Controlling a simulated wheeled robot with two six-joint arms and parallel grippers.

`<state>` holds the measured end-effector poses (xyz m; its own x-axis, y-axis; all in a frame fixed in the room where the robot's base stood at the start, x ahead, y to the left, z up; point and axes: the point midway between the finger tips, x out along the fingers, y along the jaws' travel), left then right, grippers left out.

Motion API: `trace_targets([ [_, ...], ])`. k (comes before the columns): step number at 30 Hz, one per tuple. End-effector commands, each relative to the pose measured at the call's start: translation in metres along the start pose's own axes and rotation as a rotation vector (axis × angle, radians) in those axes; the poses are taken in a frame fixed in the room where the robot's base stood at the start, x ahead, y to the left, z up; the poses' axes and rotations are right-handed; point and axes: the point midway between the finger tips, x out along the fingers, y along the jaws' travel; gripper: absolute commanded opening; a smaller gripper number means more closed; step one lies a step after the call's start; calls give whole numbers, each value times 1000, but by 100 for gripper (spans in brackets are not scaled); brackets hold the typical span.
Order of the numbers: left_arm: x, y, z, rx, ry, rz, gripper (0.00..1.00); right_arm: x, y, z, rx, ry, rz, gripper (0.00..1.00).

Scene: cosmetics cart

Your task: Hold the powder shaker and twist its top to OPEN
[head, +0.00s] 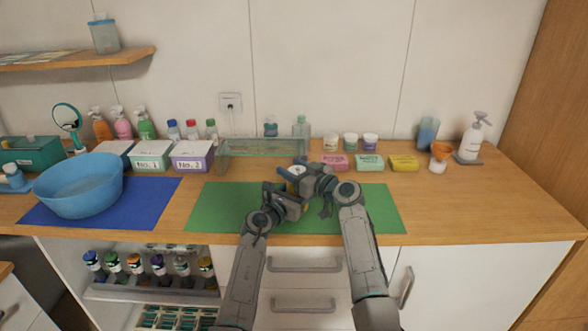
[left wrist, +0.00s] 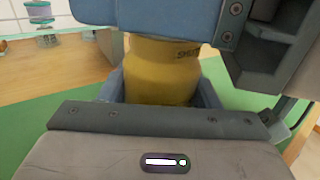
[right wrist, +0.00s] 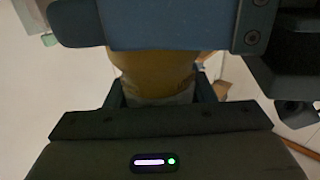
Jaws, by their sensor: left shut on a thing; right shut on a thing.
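The powder shaker is mostly hidden in the head view, where only a small pale part (head: 297,170) shows between my grippers above the green mat (head: 380,205). In the left wrist view its yellow body (left wrist: 160,72), with dark lettering, sits between the fingers of my left gripper (head: 285,194), which is shut on it. In the right wrist view a dull yellow part (right wrist: 150,75) with a paler band below sits between the fingers of my right gripper (head: 305,178), also shut on the shaker. The seam of the top and any turn of it are hidden.
A blue bowl (head: 80,190) stands on a blue mat (head: 145,204) at left. Labelled boxes and bottles line the back left. A glass rack (head: 262,148) stands behind my grippers. Pink, green and yellow boxes and a white pump bottle (head: 473,136) stand at right. The front right counter is clear.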

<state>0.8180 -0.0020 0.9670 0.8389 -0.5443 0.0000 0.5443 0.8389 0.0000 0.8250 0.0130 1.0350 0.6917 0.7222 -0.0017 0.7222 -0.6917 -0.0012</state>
Motion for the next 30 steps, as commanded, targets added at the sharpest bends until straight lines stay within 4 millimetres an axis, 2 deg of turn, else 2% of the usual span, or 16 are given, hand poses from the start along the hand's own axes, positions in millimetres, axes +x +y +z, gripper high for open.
trace_targets([
  [12,0,-2,0,0,-1,-3,32,-1,-4,1,-2,-5,-379,26],
  [30,1,-2,1,0,-2,-5,32,-1,-8,3,-4,-9,-652,27],
])
